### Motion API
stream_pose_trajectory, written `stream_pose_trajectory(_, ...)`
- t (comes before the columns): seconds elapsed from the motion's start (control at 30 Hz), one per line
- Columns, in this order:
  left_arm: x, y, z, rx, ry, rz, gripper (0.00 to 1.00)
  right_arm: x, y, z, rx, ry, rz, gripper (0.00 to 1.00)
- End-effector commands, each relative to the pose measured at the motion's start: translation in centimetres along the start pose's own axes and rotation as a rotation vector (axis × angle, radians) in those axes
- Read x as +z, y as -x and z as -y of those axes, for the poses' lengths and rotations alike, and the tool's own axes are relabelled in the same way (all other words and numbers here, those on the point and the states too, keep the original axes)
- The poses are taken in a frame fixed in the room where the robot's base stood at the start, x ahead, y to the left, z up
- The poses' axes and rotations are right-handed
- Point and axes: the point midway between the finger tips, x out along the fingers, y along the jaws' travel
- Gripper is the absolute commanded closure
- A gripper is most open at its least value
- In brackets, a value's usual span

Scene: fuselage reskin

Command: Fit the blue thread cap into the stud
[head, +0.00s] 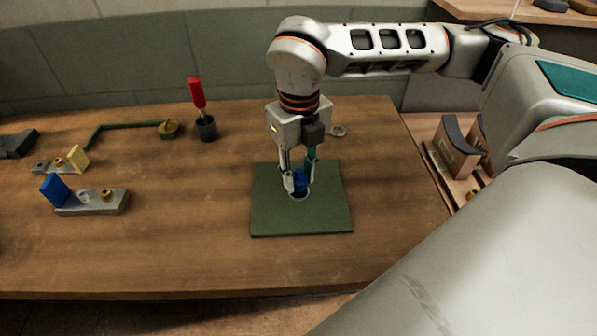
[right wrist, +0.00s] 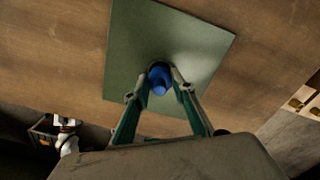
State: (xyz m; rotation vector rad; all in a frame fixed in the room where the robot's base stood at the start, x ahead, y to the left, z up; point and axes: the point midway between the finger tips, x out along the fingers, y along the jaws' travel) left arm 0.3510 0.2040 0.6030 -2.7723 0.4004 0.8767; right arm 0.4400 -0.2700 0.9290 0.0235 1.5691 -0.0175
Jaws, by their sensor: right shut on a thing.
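The blue thread cap (head: 300,181) is between the fingers of my right gripper (head: 300,186), over the green mat. The right gripper points down and is shut on the cap. In the right wrist view the cap (right wrist: 160,77) sits between both fingertips. A pale ring-like rim (head: 299,197) shows just below the cap on the mat; I cannot tell whether it is the stud or whether the cap touches it. My left gripper is not in view.
The green mat (head: 268,216) lies on the wooden table. At left are a metal block with a blue plate (head: 92,205), a smaller block with a yellow plate (head: 77,158), and a dark cup (head: 207,130) holding a red-handled tool (head: 197,92). A small ring (head: 338,131) lies behind the mat.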

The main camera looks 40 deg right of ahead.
Motion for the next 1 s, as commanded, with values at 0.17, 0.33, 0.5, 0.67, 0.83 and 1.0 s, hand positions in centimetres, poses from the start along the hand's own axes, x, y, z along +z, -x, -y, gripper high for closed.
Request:
stream_pose_trajectory(0.17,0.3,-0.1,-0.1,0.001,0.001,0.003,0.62,0.0,-0.4,0.0,0.000,0.000,-0.001,0.98)
stream_pose_trajectory(0.33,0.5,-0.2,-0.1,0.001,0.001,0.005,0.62,0.0,-0.7,0.0,0.000,0.000,-0.001,0.98)
stream_pose_trajectory(0.5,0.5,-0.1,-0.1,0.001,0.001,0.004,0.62,0.0,-0.6,0.0,0.000,0.000,0.000,0.56)
stream_pose_trajectory(0.67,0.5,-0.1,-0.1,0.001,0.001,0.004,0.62,0.0,-0.6,0.0,0.000,-0.001,0.000,0.56)
stream_pose_trajectory(0.83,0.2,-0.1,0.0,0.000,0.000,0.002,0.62,0.0,-0.3,0.0,0.000,-0.001,0.001,0.56)
stream_pose_trajectory(1.0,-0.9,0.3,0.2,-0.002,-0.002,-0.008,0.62,0.0,0.9,0.0,0.000,-0.002,0.003,0.56)
